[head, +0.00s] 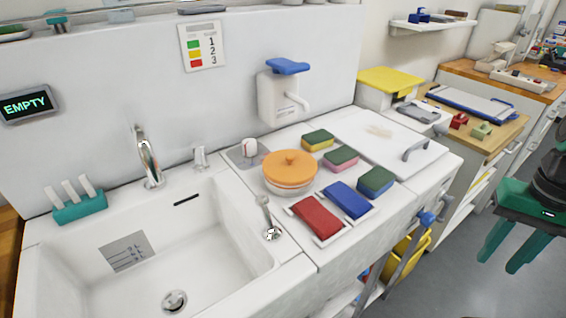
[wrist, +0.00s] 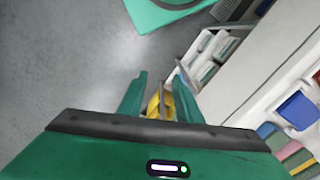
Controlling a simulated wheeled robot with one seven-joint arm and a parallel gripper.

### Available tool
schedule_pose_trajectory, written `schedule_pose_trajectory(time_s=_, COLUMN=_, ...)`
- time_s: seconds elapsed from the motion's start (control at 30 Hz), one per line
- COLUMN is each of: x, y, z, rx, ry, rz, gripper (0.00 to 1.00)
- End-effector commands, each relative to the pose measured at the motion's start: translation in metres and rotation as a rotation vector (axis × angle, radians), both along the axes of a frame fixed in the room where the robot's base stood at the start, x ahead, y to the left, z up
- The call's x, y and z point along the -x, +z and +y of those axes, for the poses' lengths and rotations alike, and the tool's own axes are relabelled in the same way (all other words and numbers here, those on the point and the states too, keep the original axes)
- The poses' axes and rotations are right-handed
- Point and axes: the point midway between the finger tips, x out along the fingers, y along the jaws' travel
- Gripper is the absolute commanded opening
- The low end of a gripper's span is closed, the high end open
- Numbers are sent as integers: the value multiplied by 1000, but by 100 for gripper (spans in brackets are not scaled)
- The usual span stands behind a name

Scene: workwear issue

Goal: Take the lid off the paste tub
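The paste tub (head: 290,188) is white and round and stands on the white counter right of the sink. Its orange lid (head: 289,165), with a small knob on top, sits on it. My gripper (head: 498,265) is at the far right of the head view, out over the floor beyond the counter and well apart from the tub. Its two green fingers are spread and point down. In the wrist view my gripper (wrist: 160,80) shows a gap between the fingers with nothing held; a yellow bucket shows beyond them. The tub does not show in the wrist view.
Sponges, a red cloth (head: 316,217) and a blue cloth (head: 348,200) on white trays lie right of the tub. A ladle-like tool (head: 268,222) lies in front. The sink (head: 180,240) is to the left. A blue-topped dispenser (head: 284,95) hangs behind. Knobs stick out at the counter's front.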

Motion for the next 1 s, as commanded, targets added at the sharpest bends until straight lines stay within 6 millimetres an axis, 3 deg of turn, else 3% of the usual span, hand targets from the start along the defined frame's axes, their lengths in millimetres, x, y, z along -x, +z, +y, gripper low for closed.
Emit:
schedule_pose_trajectory(time_s=0.2, x=8, y=6, z=1, rx=0, ry=-5, rz=-15, gripper=38)
schedule_pose_trajectory(time_s=0.33, x=-10, y=15, z=12, rx=3, ry=-59, rz=-31, gripper=38)
schedule_pose_trajectory(time_s=0.47, x=-50, y=30, z=28, rx=-4, ry=-170, rz=-60, gripper=38)
schedule_pose_trajectory(time_s=0.67, x=-122, y=58, z=73, rx=-52, ry=-390, rz=-100, gripper=38)
schedule_pose_trajectory(time_s=0.8, x=-166, y=75, z=114, rx=-106, ry=-542, rz=-108, gripper=38)
schedule_pose_trajectory(time_s=1.0, x=-216, y=97, z=183, rx=-198, ry=-753, rz=-77, gripper=38)
